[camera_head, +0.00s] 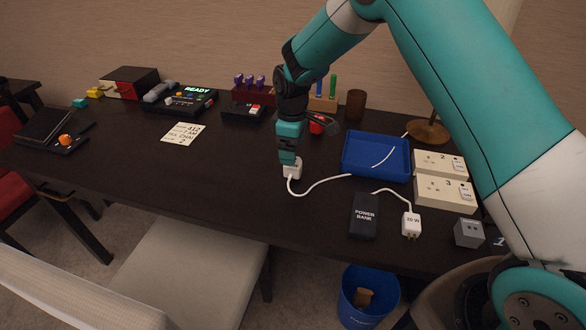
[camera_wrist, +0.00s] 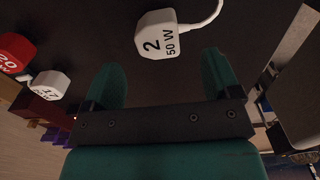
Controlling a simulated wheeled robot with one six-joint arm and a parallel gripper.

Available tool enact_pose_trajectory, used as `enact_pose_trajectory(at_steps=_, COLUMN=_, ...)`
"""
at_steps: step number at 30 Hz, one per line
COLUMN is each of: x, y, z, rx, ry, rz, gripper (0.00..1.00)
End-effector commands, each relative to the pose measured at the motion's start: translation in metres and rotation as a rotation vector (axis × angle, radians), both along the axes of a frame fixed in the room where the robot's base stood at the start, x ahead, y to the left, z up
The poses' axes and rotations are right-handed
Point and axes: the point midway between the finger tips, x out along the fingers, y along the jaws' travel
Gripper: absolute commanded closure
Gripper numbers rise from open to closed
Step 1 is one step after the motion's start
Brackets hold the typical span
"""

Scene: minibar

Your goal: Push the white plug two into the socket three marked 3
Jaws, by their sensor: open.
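The white plug two (camera_wrist: 158,38), marked "2" and "50 W", lies on the dark desk with its white cable running off. In the head view the plug (camera_head: 293,170) shows just below my gripper (camera_head: 290,155). In the wrist view my gripper (camera_wrist: 162,75) has its teal fingers apart, and the plug lies just beyond the fingertips, roughly centred between them. I cannot tell whether they touch it. The socket three (camera_head: 445,191), a cream box marked "3", stands at the right of the desk, in front of the box marked "2" (camera_head: 440,164).
The plug's cable leads toward a blue tray (camera_head: 376,174). A power bank (camera_head: 363,216), a white 20 W plug (camera_head: 411,225) and a grey cube (camera_head: 468,233) lie near the front edge. A red plug (camera_wrist: 12,52) and another white plug (camera_wrist: 52,85) show in the wrist view.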

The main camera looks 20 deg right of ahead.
Motion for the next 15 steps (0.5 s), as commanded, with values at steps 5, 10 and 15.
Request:
enact_pose_trajectory(at_steps=5, x=0.000, y=0.000, z=-0.025, rx=0.000, ry=0.001, rz=0.000, gripper=0.17)
enact_pose_trajectory(at_steps=10, x=0.000, y=-0.001, z=-0.035, rx=0.000, ry=0.001, rz=-0.001, gripper=0.17)
enact_pose_trajectory(at_steps=15, x=0.001, y=-0.004, z=-0.061, rx=-0.001, ry=0.003, rz=-0.001, gripper=0.17)
